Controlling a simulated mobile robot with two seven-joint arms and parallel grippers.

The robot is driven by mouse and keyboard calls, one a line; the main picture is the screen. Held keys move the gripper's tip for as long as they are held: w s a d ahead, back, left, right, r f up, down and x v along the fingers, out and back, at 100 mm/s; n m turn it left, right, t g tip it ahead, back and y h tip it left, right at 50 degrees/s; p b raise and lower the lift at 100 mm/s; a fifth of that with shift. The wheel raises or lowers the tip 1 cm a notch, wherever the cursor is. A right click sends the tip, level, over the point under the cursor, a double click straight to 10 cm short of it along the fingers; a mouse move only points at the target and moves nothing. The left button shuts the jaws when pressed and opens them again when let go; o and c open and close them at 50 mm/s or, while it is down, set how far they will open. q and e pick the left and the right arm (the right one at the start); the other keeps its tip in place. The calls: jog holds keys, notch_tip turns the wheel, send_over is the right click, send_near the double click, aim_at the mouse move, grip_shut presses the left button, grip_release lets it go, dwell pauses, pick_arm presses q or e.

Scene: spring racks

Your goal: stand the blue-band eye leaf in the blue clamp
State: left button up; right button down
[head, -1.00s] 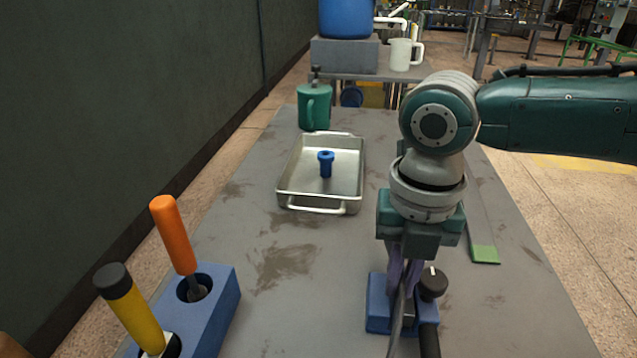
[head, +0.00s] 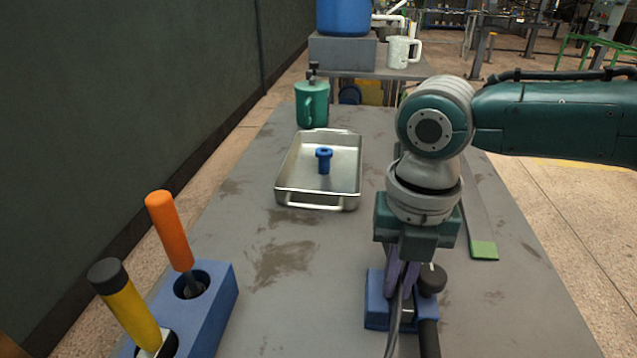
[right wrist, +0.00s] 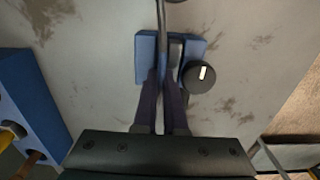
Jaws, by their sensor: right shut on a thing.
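My right gripper (head: 402,280) points down over the blue clamp (head: 374,302) and is shut on a thin grey leaf (head: 393,330). The leaf runs from the fingers past the near side of the clamp in the head view. In the right wrist view the leaf (right wrist: 162,28) passes between the clamp's blue blocks (right wrist: 146,48). No blue band shows on it; the fingers hide part of it. Whether it is seated in the clamp I cannot tell. The clamp's black knob (head: 433,279) is right of the fingers. My left gripper is not in view.
A green-band leaf (head: 483,250) lies flat on the right. A metal tray (head: 290,190) with a blue bushing (head: 323,160) stands at middle. A blue holder (head: 222,308) with orange and yellow handles is front left.

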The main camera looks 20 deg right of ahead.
jog(key=shift+f, duration=0.2)
jog(key=c, duration=1.1)
grip_release()
jog(key=shift+w, duration=0.1)
jog(key=shift+o, duration=0.9)
jog(key=shift+f, duration=0.1)
jog(key=o, duration=0.7)
jog(key=shift+d, duration=0.1)
